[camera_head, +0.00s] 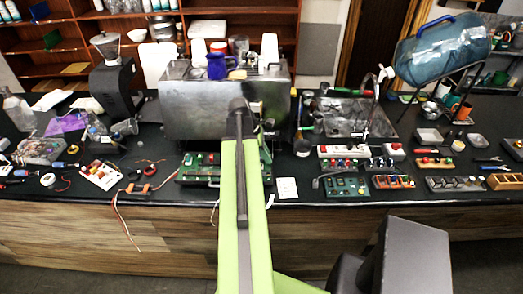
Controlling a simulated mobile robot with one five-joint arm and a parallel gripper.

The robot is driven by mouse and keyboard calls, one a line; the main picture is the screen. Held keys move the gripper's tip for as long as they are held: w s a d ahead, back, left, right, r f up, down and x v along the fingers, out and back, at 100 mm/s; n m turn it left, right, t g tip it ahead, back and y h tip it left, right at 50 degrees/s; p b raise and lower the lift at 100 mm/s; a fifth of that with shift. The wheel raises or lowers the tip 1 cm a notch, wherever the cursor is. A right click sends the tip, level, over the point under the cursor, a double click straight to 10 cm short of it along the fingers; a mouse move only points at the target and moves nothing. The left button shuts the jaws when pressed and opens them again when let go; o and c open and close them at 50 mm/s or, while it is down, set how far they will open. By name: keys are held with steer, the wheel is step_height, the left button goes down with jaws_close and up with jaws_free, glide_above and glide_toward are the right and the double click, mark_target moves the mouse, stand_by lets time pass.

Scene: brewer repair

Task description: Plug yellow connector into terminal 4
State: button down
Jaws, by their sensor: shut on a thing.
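A green terminal board (203,168) with red and light parts along it lies on the black worktop in front of the steel brewer. My lime-green arm rises from the bottom middle and covers the board's right part. A short piece of green link shows just right of the arm's raised dark joint. My gripper is hidden behind the arm, so I cannot see its fingers or anything in them. I cannot make out the yellow connector or tell which terminal is number 4.
The steel brewer (190,108) stands behind the board, with cups and a blue mug (216,66) on top. A white card (287,188) lies right of my arm. Loose wires (122,212) hang over the front edge at left. Control panels (345,187) crowd the right side.

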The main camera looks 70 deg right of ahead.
steer(key=shift+s+f+b, duration=0.1)
steer(key=shift+f+b, duration=2.75)
steer(key=shift+f, duration=0.05)
steer(key=shift+f+b, duration=0.85)
steer(key=c, duration=1.3)
jaws_free()
steer(key=shift+c, duration=0.2)
steer(key=p+v, duration=1.6)
steer(key=v, duration=0.1)
steer(key=shift+r, duration=0.2)
